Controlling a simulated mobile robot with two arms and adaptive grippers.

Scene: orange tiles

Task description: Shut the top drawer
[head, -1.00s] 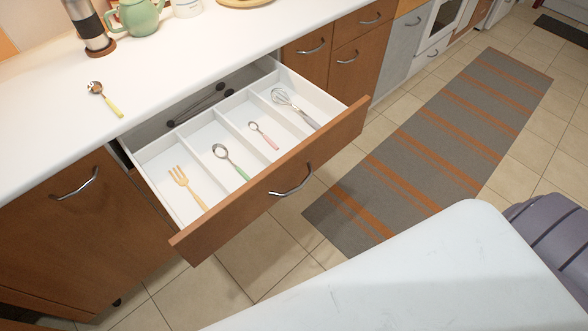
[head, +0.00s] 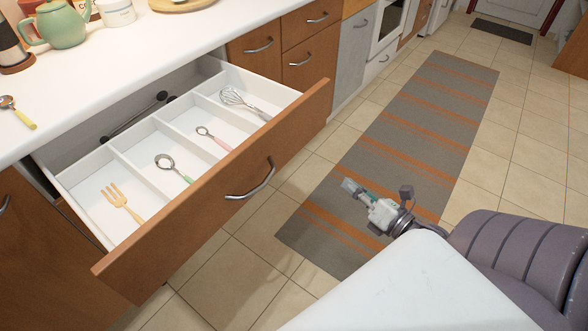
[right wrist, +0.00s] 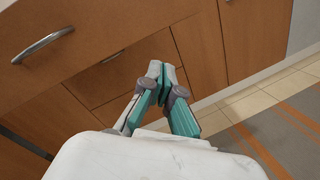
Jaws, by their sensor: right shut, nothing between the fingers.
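The top drawer (head: 225,185) stands pulled far out from under the white counter, with a brown wooden front and a curved metal handle (head: 252,181). Its white tray holds a yellow fork (head: 122,203), a green-handled spoon (head: 170,166), a small pink-handled spoon (head: 211,137) and a whisk (head: 243,102). My right gripper (head: 348,185) is shut and empty, over the striped rug to the right of the drawer front, apart from it. In the right wrist view, its fingers (right wrist: 160,72) meet in front of brown cabinet fronts. My left gripper is not in view.
The counter (head: 130,50) carries a green teapot (head: 60,25), a white mug (head: 117,12) and a yellow-handled spoon (head: 18,112). A grey rug with orange stripes (head: 420,120) lies on the tiles. The floor between drawer and rug is clear.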

